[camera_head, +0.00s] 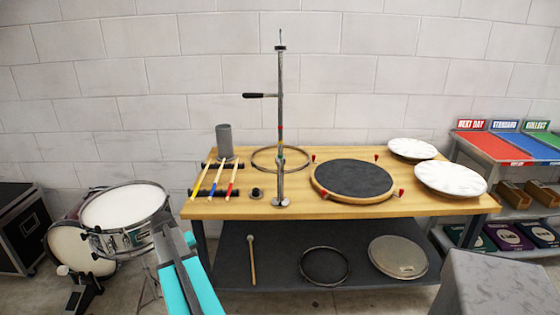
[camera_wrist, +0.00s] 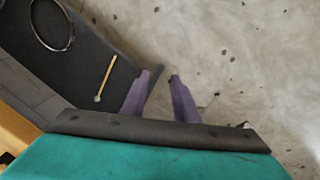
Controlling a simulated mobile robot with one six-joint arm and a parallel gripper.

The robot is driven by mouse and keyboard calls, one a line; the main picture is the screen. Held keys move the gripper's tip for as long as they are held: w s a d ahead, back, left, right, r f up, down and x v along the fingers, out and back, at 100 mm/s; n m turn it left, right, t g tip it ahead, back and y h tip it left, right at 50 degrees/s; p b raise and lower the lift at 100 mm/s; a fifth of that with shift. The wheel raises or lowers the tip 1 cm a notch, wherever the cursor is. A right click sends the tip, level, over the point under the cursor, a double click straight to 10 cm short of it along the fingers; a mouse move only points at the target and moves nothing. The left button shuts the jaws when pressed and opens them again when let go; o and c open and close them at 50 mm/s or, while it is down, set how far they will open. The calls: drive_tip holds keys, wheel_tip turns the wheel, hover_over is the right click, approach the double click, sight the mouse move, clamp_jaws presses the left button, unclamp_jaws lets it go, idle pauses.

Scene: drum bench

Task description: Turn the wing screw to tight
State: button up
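I cannot make out a wing screw for certain in either view. A vertical metal rod (camera_head: 280,110) stands on the bench, with a dark-handled side piece (camera_head: 262,95), coloured bands and a small fitting (camera_head: 280,48) near its top. A snare drum (camera_head: 124,207) is at the left, beside the bench. My gripper (camera_wrist: 162,74) shows in the wrist view as two purple fingers, apart, with only floor and bench edge behind them.
The wooden bench (camera_head: 320,207) carries sticks, a grey cylinder (camera_head: 224,140), a round dark pad (camera_head: 354,178) and white drumheads (camera_head: 450,179). Its lower shelf (camera_head: 345,268) holds a mallet (camera_head: 251,258) and a hoop (camera_head: 324,282). A coloured rack (camera_head: 487,145) stands right. Floor is open near the fingers.

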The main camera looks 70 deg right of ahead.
drive_tip(key=s+d+r+m+h+p, duration=0.1)
drive_tip(key=s+d+r+m+p, duration=0.15)
drive_tip(key=d+r, duration=0.85)
drive_tip(key=m+h+p, duration=0.2)
drive_tip(key=m+p, duration=0.1)
drive_tip(key=p, duration=0.2)
approach(278, 160)
drive_tip(key=shift+w+a+r+g, duration=0.2)
drive_tip(key=shift+a+r+g, duration=0.1)
drive_tip(key=shift+a+r, duration=0.25)
drive_tip(key=shift+d+f, duration=0.1)
drive_tip(key=shift+p+x, duration=1.9)
drive_tip(key=shift+x, duration=4.85)
drive_tip(key=shift+d, duration=0.1)
clamp_jaws()
